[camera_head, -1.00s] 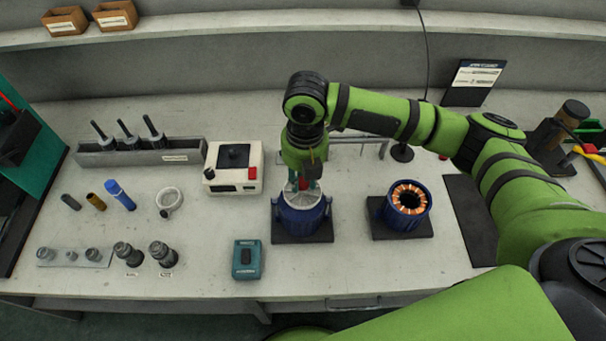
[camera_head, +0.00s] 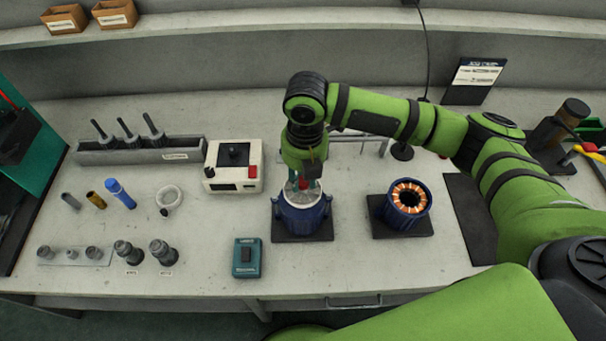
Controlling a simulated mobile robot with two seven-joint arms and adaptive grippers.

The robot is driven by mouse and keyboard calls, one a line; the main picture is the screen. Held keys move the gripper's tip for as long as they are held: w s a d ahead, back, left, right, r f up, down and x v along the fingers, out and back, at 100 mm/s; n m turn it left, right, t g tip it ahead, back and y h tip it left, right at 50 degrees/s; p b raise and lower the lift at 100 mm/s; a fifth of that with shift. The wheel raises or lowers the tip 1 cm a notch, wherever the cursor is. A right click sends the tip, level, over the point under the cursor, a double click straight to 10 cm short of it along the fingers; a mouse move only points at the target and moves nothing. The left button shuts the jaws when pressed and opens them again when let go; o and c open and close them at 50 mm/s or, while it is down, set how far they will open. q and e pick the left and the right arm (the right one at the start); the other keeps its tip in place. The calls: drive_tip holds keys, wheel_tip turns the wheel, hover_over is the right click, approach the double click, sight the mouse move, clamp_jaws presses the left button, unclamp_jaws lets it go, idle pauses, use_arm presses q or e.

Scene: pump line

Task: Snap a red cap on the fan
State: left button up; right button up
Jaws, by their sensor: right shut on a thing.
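My right gripper (camera_head: 302,184) points straight down over the fan (camera_head: 291,197), a pale disc on top of a blue motor housing (camera_head: 303,216). A small bit of red, the cap (camera_head: 303,183), shows between the fingertips, and the gripper is shut on it. The cap is at the middle of the fan; whether it touches the fan I cannot tell. The fingers and wrist hide part of the fan and most of the cap. My left gripper is not in view.
A second blue housing with copper windings (camera_head: 408,198) stands open on a dark pad to the right. A white box with a red button (camera_head: 233,167) stands to the left. A teal device (camera_head: 247,258) lies in front. Loose tubes and a ring (camera_head: 170,198) lie further left.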

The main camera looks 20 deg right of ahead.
sight(302, 181)
drive_tip(key=shift+f, duration=0.25)
idle(0.5)
drive_tip(key=o, duration=1)
wheel_tip(302, 181, up, 5)
drive_tip(key=p, duration=0.6)
drive_tip(key=shift+r, duration=0.1)
